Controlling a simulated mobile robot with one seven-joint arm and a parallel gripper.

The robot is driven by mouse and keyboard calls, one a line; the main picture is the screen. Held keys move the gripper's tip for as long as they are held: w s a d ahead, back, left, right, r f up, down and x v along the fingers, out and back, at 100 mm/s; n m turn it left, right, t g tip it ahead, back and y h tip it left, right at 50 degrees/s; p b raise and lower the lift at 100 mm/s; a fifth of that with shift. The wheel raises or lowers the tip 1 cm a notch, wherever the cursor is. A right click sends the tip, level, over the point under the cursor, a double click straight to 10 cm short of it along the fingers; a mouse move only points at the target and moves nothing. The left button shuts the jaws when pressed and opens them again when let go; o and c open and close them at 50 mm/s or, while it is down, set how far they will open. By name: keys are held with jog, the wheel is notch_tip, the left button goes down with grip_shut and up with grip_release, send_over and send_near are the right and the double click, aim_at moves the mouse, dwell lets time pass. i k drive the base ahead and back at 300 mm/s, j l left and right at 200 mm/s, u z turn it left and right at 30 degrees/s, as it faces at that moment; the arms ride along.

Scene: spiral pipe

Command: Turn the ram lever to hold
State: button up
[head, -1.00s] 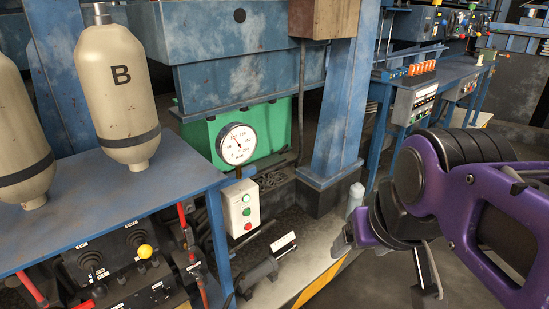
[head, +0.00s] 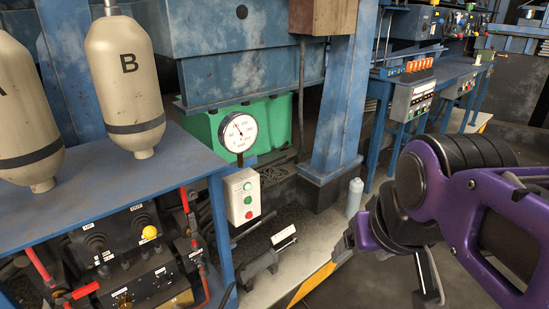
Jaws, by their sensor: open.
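A control panel (head: 128,272) sits at the lower left under a blue bench. My gripper (head: 388,272), on the purple arm, is at the lower right, open and empty. It is well to the right of the panel and touches nothing that I can see.
Tank B (head: 128,85) and another tank stand on the blue bench (head: 110,185). Red-handled levers (head: 184,200) flank the panel. A pressure gauge (head: 239,134) and a button box (head: 242,196) stand between panel and gripper. A grey bottle (head: 354,197) stands near my gripper.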

aim_at(150, 232)
jog(key=u, duration=1.4)
